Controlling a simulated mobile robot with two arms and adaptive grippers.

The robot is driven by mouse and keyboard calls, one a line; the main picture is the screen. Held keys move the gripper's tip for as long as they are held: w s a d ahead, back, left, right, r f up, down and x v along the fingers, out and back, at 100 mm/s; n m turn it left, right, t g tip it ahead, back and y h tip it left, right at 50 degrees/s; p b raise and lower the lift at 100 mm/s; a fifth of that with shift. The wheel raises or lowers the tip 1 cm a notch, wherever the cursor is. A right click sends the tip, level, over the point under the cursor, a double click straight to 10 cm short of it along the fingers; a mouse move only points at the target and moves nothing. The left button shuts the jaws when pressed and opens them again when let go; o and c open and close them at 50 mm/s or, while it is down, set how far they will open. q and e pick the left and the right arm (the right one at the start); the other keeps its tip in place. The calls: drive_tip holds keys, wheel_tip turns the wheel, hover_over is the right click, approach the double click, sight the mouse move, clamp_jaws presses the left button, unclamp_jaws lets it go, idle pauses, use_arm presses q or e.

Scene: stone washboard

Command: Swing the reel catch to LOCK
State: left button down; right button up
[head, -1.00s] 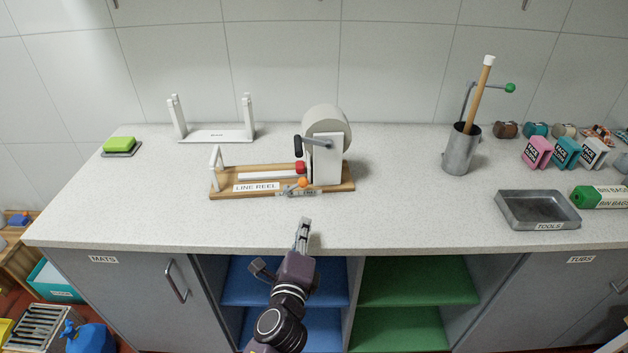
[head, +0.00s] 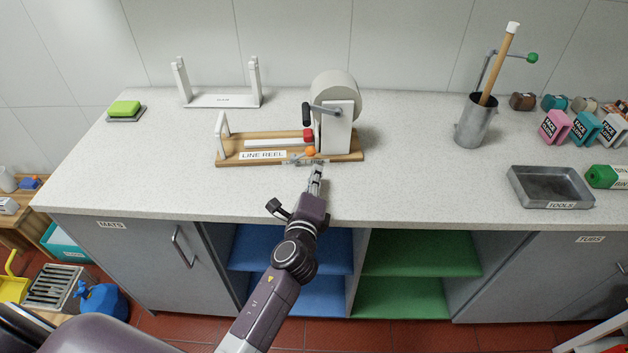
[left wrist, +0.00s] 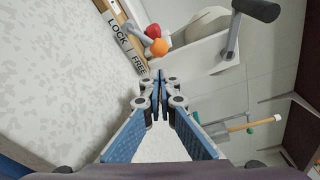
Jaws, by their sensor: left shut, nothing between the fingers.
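The line reel (head: 289,148) stands on a wooden board on the counter, with a white drum and a black-handled crank. The reel catch is a short grey lever with an orange knob (head: 311,151) at the board's front edge; the knob also shows in the left wrist view (left wrist: 160,46). The LOCK label (left wrist: 118,32) and FREE label (left wrist: 139,63) are on the strip beside it. The knob is towards the FREE side. My left gripper (head: 317,171) is shut and empty, just in front of the knob and apparently apart from it. My right gripper is not in view.
A red knob (head: 308,135) sits just behind the orange one. The crank handle (head: 307,114) stands above them. A white stand (head: 221,101) is behind left, a metal cup (head: 476,122) and a tools tray (head: 550,187) to the right. The counter front is clear.

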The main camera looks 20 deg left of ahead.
sight(303, 155)
use_arm(q)
drive_tip(key=w, duration=0.3)
drive_tip(key=shift+w+a+f, duration=0.15)
drive_tip(key=shift+w+a, duration=0.15)
drive_tip(key=shift+w, duration=0.05)
drive_tip(key=shift+w+a, duration=0.1)
drive_tip(key=shift+w, duration=0.25)
drive_tip(key=shift+a, duration=0.15)
